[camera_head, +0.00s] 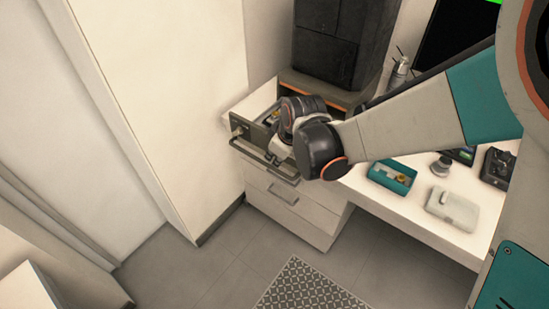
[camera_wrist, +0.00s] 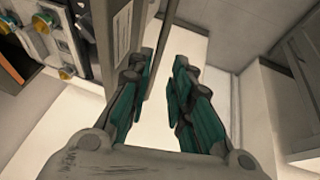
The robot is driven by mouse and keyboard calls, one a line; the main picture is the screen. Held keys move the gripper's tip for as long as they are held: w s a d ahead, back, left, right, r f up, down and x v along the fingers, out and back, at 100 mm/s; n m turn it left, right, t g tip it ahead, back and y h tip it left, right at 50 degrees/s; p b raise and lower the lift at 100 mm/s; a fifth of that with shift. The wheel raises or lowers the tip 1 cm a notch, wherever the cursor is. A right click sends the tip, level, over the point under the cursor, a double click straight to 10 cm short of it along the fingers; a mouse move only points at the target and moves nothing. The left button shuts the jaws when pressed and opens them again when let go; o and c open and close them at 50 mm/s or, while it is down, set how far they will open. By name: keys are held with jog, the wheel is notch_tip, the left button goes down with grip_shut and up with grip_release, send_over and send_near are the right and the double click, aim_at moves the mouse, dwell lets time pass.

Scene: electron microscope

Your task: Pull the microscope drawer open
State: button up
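The microscope drawer (camera_head: 240,127) stands pulled out from under the dark microscope body, with its inside partly showing. Its dark front carries a bar handle (camera_head: 262,160). In the wrist view the drawer front (camera_wrist: 121,38) is at upper left, with small brass-tipped parts in the drawer behind it. The handle bar (camera_wrist: 160,40) runs down toward the space between my fingers, nearer the left one. My gripper (camera_head: 279,152) is at the handle. In the wrist view its two teal-padded fingers (camera_wrist: 158,95) are apart, with a clear gap. Contact with the bar cannot be told.
Below are white cabinet drawers (camera_head: 285,194). The white desk at right holds a teal tray (camera_head: 391,178), a pale box (camera_head: 453,208) and small devices. A tall white panel (camera_head: 150,90) stands close at left. The floor in front, with a patterned mat (camera_head: 308,288), is clear.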

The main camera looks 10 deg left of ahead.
jog(key=shift+v, duration=1.65)
